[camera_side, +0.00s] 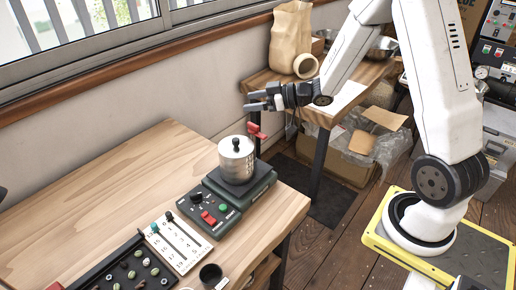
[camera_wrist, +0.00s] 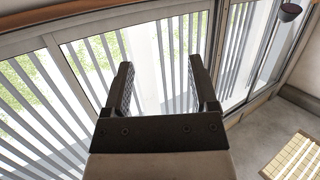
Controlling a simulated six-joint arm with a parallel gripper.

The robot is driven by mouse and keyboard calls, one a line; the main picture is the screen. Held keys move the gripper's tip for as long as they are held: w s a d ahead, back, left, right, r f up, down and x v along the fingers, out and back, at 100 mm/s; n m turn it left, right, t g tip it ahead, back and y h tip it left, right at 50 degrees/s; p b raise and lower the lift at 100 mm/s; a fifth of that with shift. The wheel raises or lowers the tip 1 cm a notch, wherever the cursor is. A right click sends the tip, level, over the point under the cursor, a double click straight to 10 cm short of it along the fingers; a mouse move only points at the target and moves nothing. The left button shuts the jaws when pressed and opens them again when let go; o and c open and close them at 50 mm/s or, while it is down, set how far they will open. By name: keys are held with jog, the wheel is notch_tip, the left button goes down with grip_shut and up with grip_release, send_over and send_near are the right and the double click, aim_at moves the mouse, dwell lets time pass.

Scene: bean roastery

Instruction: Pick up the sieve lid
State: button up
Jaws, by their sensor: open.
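The sieve lid (camera_side: 236,148) has a black knob and sits on top of a round metal sieve canister (camera_side: 237,166). The canister stands upright on a dark green machine (camera_side: 245,187) with buttons, on the wooden table. My gripper (camera_side: 259,101) is above and behind the canister in the side view, apart from it, pointing left toward the wall. In the wrist view my gripper (camera_wrist: 160,82) shows two separated fingers with nothing between them. That view faces the window, and neither the lid nor the canister shows in it.
A red clamp-like part (camera_side: 257,131) stands close behind the canister. A white numbered board (camera_side: 178,241) and a black tray of small items (camera_side: 127,270) lie at the front of the table (camera_side: 110,190). The table's left part is clear. A paper bag (camera_side: 290,38) stands on the back bench.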

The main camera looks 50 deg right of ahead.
jog(key=y, duration=0.1)
send_near(230, 146)
jog(key=shift+w+a+r, duration=0.7)
jog(key=shift+w+r, duration=0.05)
jog(key=shift+w, duration=0.05)
jog(key=shift+w, duration=0.1)
jog(key=shift+x, duration=1.25)
jog(key=shift+x, duration=2.6)
jog(key=shift+d+f, duration=0.1)
